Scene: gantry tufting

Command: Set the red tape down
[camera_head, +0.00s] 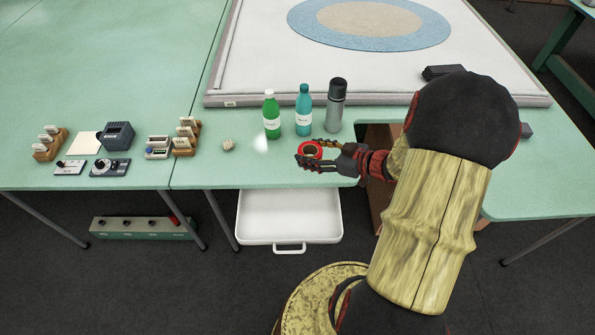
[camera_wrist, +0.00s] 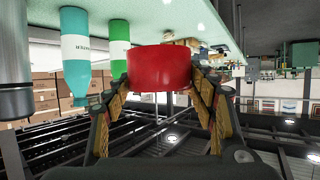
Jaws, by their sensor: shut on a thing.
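The red tape (camera_head: 303,148) is a small ring roll near the front edge of the green table, left of my arm in the head view. My gripper (camera_head: 309,151) is shut on the red tape, with one finger on either side of it. In the wrist view the tape (camera_wrist: 160,68) fills the space between the fingertips and shows its smooth red outer side. I cannot tell whether the tape touches the tabletop or is held just above it.
A green bottle (camera_head: 271,116), a teal bottle (camera_head: 304,112) and a grey flask (camera_head: 336,106) stand just behind the tape. A small beige lump (camera_head: 228,144) lies to the left. A white tray (camera_head: 290,218) is below the table edge. Bare tabletop (camera_head: 265,170) lies left of the tape.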

